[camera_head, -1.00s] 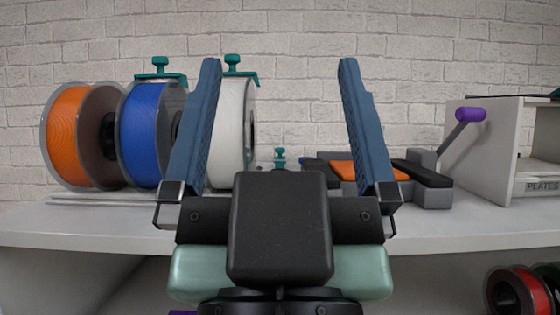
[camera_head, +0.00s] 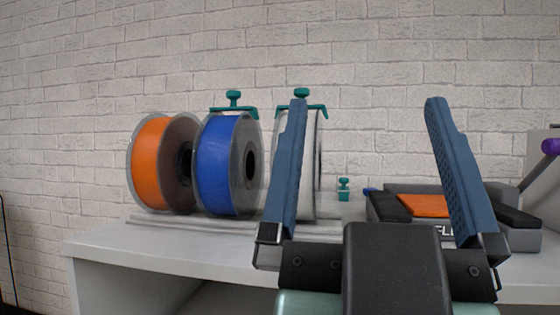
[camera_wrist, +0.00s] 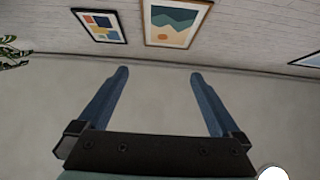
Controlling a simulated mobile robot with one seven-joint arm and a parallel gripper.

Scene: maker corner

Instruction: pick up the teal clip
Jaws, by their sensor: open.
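Three teal clips show in the head view. One clip (camera_head: 234,100) sits on top of the blue spool (camera_head: 222,165), and another (camera_head: 302,97) sits on top of the white spool (camera_head: 309,165). A smaller teal clip (camera_head: 344,190) stands low at the back of the bench, between my fingers in the picture. My gripper (camera_head: 366,100) is open and empty, its fingers pointing up in the picture. Its left finger covers much of the white spool. The wrist view shows my open gripper (camera_wrist: 157,74) and no clip.
An orange spool (camera_head: 155,162) stands left of the blue one on the grey bench (camera_head: 150,240). A black and grey device with an orange top (camera_head: 424,205) is partly behind my right finger. A purple-ended handle (camera_head: 551,146) is at the far right. Framed pictures (camera_wrist: 178,22) hang on the wall.

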